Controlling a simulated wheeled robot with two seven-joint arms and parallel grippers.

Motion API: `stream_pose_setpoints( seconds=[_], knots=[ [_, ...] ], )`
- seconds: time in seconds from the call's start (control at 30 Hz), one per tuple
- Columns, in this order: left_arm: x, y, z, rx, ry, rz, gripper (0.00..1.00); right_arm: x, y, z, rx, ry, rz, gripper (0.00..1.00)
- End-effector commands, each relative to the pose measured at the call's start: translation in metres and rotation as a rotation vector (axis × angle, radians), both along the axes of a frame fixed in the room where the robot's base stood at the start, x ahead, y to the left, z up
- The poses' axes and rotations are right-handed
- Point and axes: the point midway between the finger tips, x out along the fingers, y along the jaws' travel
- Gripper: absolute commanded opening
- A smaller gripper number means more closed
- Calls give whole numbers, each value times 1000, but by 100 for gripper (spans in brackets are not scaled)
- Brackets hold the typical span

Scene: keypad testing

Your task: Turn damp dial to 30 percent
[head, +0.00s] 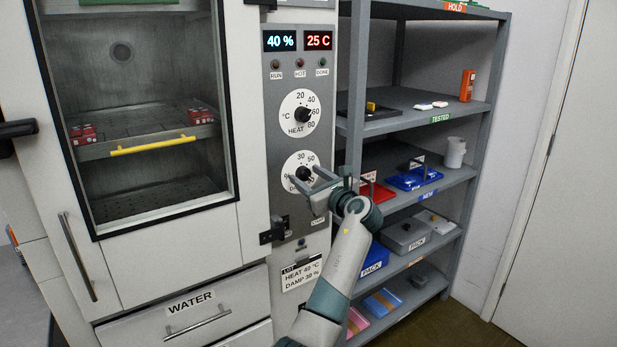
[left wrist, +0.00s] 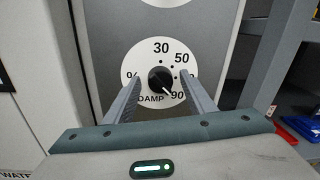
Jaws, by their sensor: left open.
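The damp dial (head: 296,161) is a white disc with a black knob on the cabinet's control panel, below the heat dial (head: 300,100). In the left wrist view, the damp dial's knob (left wrist: 160,79) has its white pointer aimed down and right, toward 90. My left gripper (head: 318,190) is open in front of the damp dial and partly covers its lower part. In the left wrist view its fingers (left wrist: 160,85) appear on either side of the knob with gaps on both sides. My right gripper is not in view.
The displays read 40 % (head: 279,41) and 25 C (head: 318,40). A card (head: 302,275) reads HEAT 40 °C, DAMP 30 %. A latch (head: 273,231) juts out below the dials. A grey shelf rack (head: 425,118) with trays stands close at right.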

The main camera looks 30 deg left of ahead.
Motion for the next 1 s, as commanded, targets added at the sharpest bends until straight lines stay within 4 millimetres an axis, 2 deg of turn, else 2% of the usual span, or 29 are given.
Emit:
stream_pose_setpoints(
  seconds=[0.2,0.37,0.77,1.0],
  knots=[
    [0,0,0,0,0,0,48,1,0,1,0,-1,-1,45],
    [0,0,0,0,0,0,10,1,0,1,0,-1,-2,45],
    [0,0,0,-14,-32,-1,9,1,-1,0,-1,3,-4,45],
    [0,0,-1,-55,-132,0,9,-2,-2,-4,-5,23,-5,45]
  ],
)
